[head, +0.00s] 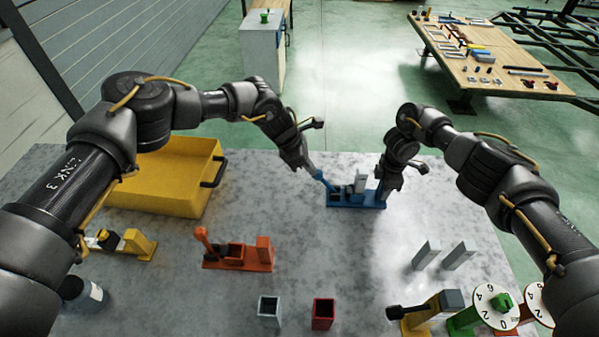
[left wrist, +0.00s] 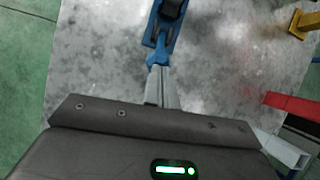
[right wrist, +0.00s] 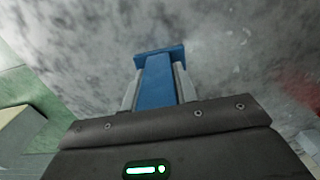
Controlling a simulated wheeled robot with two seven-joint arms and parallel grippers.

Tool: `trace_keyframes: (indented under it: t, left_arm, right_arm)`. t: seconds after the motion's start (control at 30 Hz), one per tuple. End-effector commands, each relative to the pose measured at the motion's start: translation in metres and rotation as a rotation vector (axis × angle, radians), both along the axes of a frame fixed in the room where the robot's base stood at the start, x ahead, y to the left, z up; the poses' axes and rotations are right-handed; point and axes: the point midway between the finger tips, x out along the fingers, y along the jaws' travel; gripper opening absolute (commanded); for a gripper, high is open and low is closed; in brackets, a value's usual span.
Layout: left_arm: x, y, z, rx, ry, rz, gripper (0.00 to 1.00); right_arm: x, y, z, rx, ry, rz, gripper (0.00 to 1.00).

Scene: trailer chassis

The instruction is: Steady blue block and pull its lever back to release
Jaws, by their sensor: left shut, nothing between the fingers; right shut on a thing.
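The blue block (head: 345,204) sits on the grey table's far side, with its blue lever (head: 326,182) tilted up to the left. The lever also shows in the left wrist view (left wrist: 158,52). My left gripper (head: 310,170) is shut at the lever's upper end, with nothing seen between its fingers (left wrist: 160,78). Whether the fingertips touch the lever, I cannot tell. My right gripper (head: 382,190) is shut on the block's right end. In the right wrist view, the fingers (right wrist: 157,90) lie on both sides of a blue upright part (right wrist: 157,80) of the block.
A yellow bin (head: 165,180) stands at the left. An orange lever block (head: 238,256), a grey cup (head: 269,308) and a red cup (head: 323,314) stand nearer. Two grey plates (head: 442,254) and a yellow lever block (head: 430,312) are at right. The table's middle is clear.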

Motion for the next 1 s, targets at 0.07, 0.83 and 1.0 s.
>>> trace_keyframes:
  t: [0.07,0.83,1.0]
  left_arm:
    - [-0.001,-0.012,0.006,-0.001,0.000,-0.004,0.00]
    - [0.000,-0.050,0.024,0.002,0.002,0.001,0.00]
    - [0.000,-0.050,0.032,0.001,0.001,0.000,0.00]
  right_arm:
    - [0.000,0.002,0.000,0.003,-0.001,0.003,0.00]
    - [0.001,0.002,0.001,0.004,-0.001,0.001,0.00]
    - [0.001,0.001,0.001,0.003,-0.002,0.001,0.00]
